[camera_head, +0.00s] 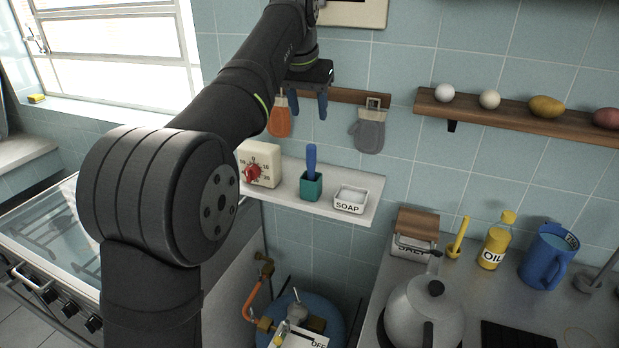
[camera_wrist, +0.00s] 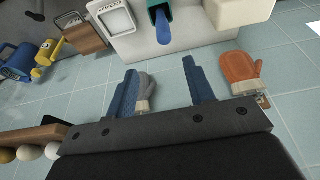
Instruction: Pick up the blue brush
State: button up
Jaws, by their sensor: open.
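The blue brush (camera_head: 311,158) stands upright, handle up, in a small teal holder (camera_head: 311,187) on a white wall shelf. In the wrist view the brush handle (camera_wrist: 164,30) points toward my gripper out of the teal holder (camera_wrist: 157,8). My gripper (camera_head: 307,105) is open, with its two blue fingers above the brush and apart from it. In the wrist view my gripper (camera_wrist: 160,78) has nothing between its fingertips, and the brush lies beyond them. The lower part of the brush is hidden inside the holder.
On the white shelf (camera_head: 275,192), a timer with a red knob (camera_head: 259,165) stands left of the holder and a soap dish (camera_head: 350,198) right. An orange mitt (camera_head: 279,120) and a grey mitt (camera_head: 370,130) hang behind. A wooden shelf (camera_head: 505,117) juts out at right.

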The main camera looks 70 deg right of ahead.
aim_at(312, 157)
jog(key=x, duration=1)
jog(key=shift+w+f, duration=0.1)
jog(key=shift+f, duration=0.05)
jog(key=shift+w+x, duration=0.15)
jog(key=shift+x, duration=1.2)
jog(key=shift+w+x, duration=0.15)
jog(key=shift+x, duration=1.2)
jog(key=shift+a, duration=0.1)
grip_shut()
